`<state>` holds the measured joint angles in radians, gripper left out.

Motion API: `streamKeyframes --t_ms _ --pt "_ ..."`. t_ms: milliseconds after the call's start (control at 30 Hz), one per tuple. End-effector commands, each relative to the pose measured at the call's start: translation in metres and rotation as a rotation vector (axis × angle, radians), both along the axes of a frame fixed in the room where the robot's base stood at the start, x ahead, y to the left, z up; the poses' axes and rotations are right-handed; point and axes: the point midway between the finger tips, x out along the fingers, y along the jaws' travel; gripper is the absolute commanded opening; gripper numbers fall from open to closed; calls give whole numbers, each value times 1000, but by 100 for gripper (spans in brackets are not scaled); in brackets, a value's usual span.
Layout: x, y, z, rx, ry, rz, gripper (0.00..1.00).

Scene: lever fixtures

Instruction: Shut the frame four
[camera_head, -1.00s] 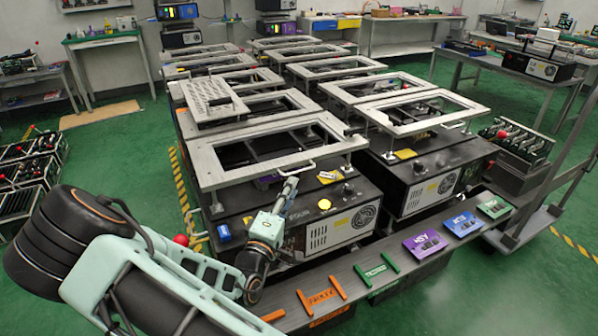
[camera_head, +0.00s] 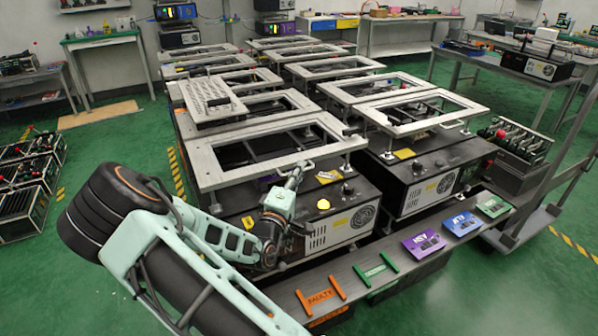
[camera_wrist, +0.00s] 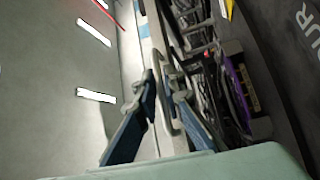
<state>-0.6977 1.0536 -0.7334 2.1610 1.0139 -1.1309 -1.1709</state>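Frame four is the pale metal frame (camera_head: 205,172) on the nearest black unit. It stands raised above the unit on posts, with a small handle on its front edge. The letters "UR" show on the dark unit (camera_wrist: 290,60) in the wrist view. My gripper (camera_head: 298,172) is at that handle. In the wrist view my gripper (camera_wrist: 165,86) has its two blue-grey fingers apart, with the pale handle (camera_wrist: 159,105) between them. Whether a finger touches the handle I cannot tell. My wrist hides part of the unit's front in the head view.
A similar raised frame (camera_head: 440,125) stands on the unit to the right, and more stand behind. A dark rail (camera_head: 350,268) with orange, green, purple and blue labels runs along the front.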

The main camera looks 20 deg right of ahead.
Motion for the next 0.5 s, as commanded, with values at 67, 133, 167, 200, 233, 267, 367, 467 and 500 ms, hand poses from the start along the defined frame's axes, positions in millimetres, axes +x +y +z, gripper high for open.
streamKeyframes --t_ms 67,133,167,200,233,267,367,467,500 --pt "0 0 0 0 0 0 0" --pt "0 0 0 0 0 0 0" --pt "0 0 0 0 0 0 0" --pt "0 0 0 0 0 0 0" --pt "0 0 0 0 0 0 0" --pt "0 0 0 0 0 0 0" --pt "0 0 0 0 0 0 0" --pt "0 0 0 1 1 0 0" --pt "0 0 2 1 2 0 0"
